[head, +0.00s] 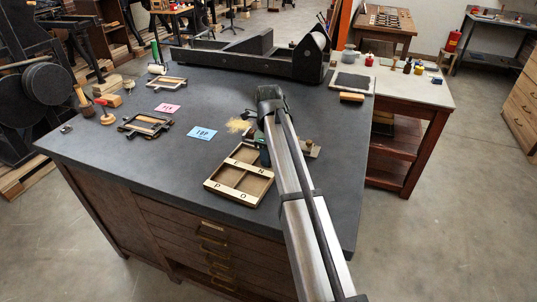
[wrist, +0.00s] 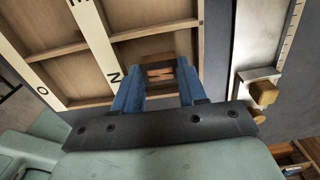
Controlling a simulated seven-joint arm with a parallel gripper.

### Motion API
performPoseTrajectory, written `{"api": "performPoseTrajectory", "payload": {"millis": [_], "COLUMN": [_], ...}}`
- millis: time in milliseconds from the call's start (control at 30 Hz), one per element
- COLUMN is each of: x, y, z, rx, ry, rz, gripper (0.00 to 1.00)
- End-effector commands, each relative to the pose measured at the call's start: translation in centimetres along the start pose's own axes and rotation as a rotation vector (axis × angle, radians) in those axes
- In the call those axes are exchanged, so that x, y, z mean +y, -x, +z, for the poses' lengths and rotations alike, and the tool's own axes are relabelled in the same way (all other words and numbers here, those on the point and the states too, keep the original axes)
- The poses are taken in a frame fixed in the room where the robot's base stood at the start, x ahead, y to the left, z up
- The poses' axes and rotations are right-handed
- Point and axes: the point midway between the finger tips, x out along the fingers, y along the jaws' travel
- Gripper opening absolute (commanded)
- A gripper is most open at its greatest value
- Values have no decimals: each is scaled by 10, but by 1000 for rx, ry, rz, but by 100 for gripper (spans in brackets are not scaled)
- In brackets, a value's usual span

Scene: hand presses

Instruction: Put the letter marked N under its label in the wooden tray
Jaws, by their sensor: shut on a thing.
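The wooden tray (head: 228,188) lies on the dark table, with pale label strips across its compartments; E, N, P and O can be read. In the wrist view, the tray (wrist: 160,15) fills the upper left, and the N label (wrist: 115,77) is just left of my gripper. My gripper (wrist: 157,75) has its blue fingers shut on a small wooden letter block (wrist: 158,73), over the compartment beside the N label. The mark on the block cannot be read clearly. Whether it touches the tray floor cannot be told. In the head view my arm hides most of the gripper.
A metal composing tool with a wooden knob (wrist: 263,93) lies right of the tray. A blue card (head: 202,133), a pink card (head: 167,108) and small framed forms (head: 147,126) lie to the left. A long black press bed (head: 230,57) stands at the back.

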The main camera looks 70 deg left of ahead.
Motion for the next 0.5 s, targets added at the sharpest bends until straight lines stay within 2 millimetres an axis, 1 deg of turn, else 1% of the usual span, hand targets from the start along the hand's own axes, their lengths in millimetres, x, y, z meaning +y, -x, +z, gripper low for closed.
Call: {"api": "performPoseTrajectory", "payload": {"millis": [167,200,433,500], "x": [0,0,0,0], "y": [-3,-3,-2,-2], "z": [0,0,0,0], "rx": [0,0,0,0], "ry": [0,0,0,0], "rz": [0,0,0,0], "gripper": [13,44,66,67]}}
